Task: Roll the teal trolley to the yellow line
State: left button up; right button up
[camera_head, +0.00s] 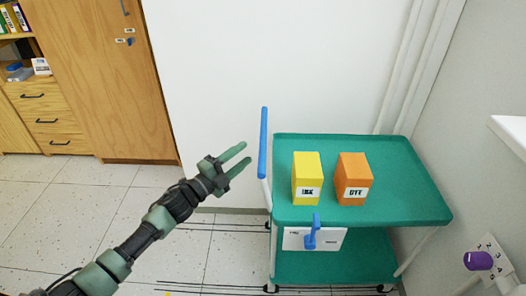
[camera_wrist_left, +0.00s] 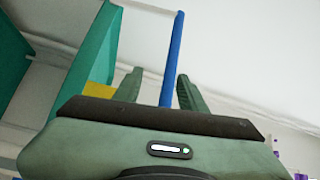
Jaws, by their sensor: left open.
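The teal trolley (camera_head: 415,190) stands against the back wall at the right of the head view, with two teal shelves. Its upright blue handle (camera_head: 263,142) is at its left end. My left gripper (camera_head: 246,154) is open and empty, just left of the handle. In the left wrist view the blue handle (camera_wrist_left: 174,50) lines up between the open fingers (camera_wrist_left: 160,80), not visibly gripped. A blue lever (camera_head: 312,235) sits on a white plate at the trolley's front. A tiny yellow patch (camera_head: 168,293) shows at the bottom edge; I cannot tell whether it is the line. My right gripper is out of view.
A yellow box (camera_head: 306,170) and an orange box (camera_head: 352,170) stand on the top shelf. A wooden cabinet (camera_head: 105,75) is at the left. A purple knob (camera_head: 478,261) is near the right wall. Tiled floor (camera_head: 85,195) is clear on the left.

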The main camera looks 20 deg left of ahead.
aim_at(263, 137)
pick_arm(q)
jog(key=shift+m+h, duration=0.4)
jog(key=shift+m, duration=0.2)
jog(key=x, duration=0.3)
jog(key=r+x, duration=0.1)
jog(key=x, duration=0.1)
jog(key=r+x, duration=0.1)
jog(key=x, duration=0.2)
jog(key=shift+d+b, duration=0.3)
jog(key=shift+d, duration=0.15)
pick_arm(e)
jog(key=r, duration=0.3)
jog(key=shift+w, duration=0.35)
pick_arm(q)
jog(key=shift+c, duration=0.2)
grip_shut()
